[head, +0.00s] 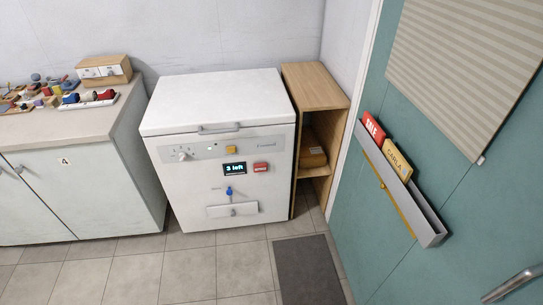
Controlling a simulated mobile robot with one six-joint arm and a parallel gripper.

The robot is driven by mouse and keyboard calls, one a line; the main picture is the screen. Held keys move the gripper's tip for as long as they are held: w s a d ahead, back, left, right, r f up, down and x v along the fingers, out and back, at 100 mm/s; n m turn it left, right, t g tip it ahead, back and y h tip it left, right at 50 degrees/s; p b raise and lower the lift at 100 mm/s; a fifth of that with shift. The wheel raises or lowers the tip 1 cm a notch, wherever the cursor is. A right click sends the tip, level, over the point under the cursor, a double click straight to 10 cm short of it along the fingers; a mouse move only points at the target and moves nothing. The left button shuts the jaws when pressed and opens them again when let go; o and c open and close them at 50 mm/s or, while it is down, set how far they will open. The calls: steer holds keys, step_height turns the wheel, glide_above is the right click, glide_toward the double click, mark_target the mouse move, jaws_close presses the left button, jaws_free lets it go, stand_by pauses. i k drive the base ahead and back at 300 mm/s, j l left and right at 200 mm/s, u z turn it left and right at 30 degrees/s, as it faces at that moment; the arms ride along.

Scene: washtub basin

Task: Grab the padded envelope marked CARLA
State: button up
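The padded envelope marked CARLA (397,161) is yellow-tan. It stands tilted in a grey wall-pocket holder (427,226) fixed to the teal door on the right, with its upper part showing and its lower part hidden by the holder's front. A red item with white lettering, seemingly SALE (374,128), stands beside it at the holder's upper left end. My gripper does not show in the head view.
A white chest appliance (218,110) with a "3 left" display stands in the middle. A wooden shelf (316,85) holding a brown item (312,153) is between it and the door. A cluttered cabinet (75,190) is at left. Tiled floor in front is clear except a dark mat (308,270).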

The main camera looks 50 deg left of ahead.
mark_target(402, 169)
steer(key=u, duration=0.8)
steer(key=i+j+z, duration=0.3)
steer(key=i+j, duration=0.15)
steer(key=j, duration=0.15)
steer(key=i+j+z, duration=0.1)
steer(key=j, duration=0.25)
steer(key=i+j+z, duration=0.15)
steer(key=i+j, duration=0.15)
steer(key=i+j+z, duration=0.15)
steer(key=j, duration=0.25)
steer(key=i+j+z, duration=0.15)
steer(key=j, duration=0.25)
